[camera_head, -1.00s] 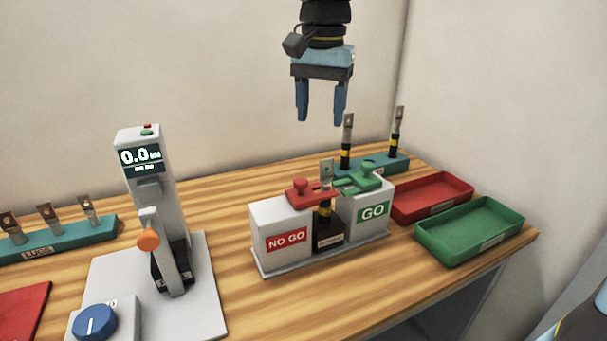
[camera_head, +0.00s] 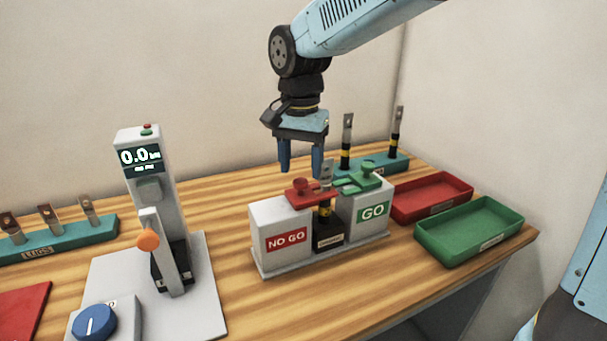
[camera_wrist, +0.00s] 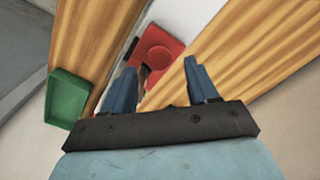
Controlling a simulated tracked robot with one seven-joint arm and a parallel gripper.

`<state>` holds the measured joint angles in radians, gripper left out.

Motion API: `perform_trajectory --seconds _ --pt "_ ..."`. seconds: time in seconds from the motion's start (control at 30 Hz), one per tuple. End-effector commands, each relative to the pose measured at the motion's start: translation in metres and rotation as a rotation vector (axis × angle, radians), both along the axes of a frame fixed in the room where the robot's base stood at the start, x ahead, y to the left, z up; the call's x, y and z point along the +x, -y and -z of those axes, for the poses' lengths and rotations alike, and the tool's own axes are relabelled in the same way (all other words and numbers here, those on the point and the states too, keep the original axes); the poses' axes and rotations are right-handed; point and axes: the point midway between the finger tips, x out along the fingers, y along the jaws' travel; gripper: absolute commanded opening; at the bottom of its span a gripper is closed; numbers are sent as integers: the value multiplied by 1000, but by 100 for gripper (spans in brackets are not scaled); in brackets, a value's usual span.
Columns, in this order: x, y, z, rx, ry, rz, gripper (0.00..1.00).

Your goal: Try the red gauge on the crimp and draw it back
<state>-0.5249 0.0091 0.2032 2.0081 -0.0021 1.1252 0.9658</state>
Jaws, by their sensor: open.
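The red gauge (camera_head: 303,191) lies on top of the white NO GO block (camera_head: 282,234), with its round knob up and its flat end reaching toward the crimped lug (camera_head: 326,174). The lug stands upright on a black and yellow cable end in a dark holder (camera_head: 328,236) between the two blocks. The green gauge (camera_head: 362,180) lies on the GO block (camera_head: 371,215). My gripper (camera_head: 301,172) is open and empty, pointing down above and slightly behind the red gauge. The wrist view shows the red gauge (camera_wrist: 159,48) beyond the open fingers (camera_wrist: 163,80), apart from them.
Behind stands a teal rack (camera_head: 377,166) with upright cable ends. A red tray (camera_head: 436,207) and a green tray (camera_head: 478,247) lie at the right. A press with a display (camera_head: 141,158) and a teal lug rack (camera_head: 62,241) stand at the left.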

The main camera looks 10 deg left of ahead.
Motion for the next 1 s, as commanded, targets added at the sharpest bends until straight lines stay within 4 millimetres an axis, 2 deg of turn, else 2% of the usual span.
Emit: perform_trajectory --seconds 0.2,0.6,1.0 --pt "0 0 22 -1 -1 0 59" --pt "0 -1 28 1 0 -1 59" --pt "0 -1 28 1 1 -2 20"
